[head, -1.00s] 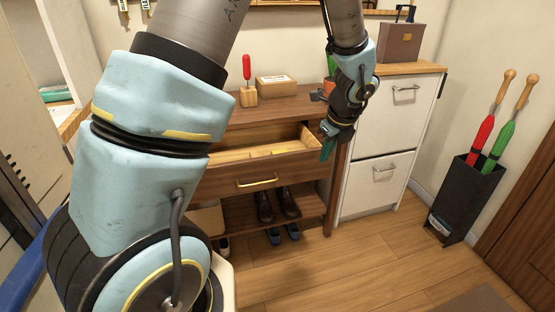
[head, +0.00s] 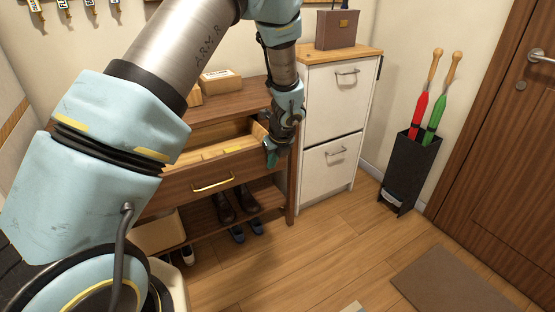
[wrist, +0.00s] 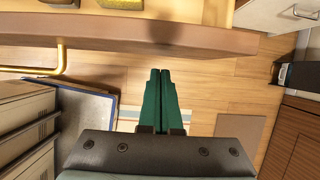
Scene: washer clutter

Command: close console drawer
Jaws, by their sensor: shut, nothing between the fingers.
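The console drawer (head: 218,176) is pulled out from the brown wooden console (head: 216,121), with its pale inside showing. Its brass handle (head: 213,186) is on the front face. In the wrist view the drawer's front edge (wrist: 150,32) runs across the top, with the brass handle at the left. My gripper (head: 271,153) is at the right end of the drawer front. Its green fingers (wrist: 155,98) are together and empty, in front of and beside the drawer front in the wrist view. I cannot tell whether they touch it. My arm hides the console's left part.
Shoes (head: 236,203) sit on the shelf below the drawer. A white cabinet (head: 333,130) stands right of the console. A black umbrella stand (head: 410,172) and a brown door (head: 510,130) are further right. The wooden floor (head: 320,250) in front is mostly clear.

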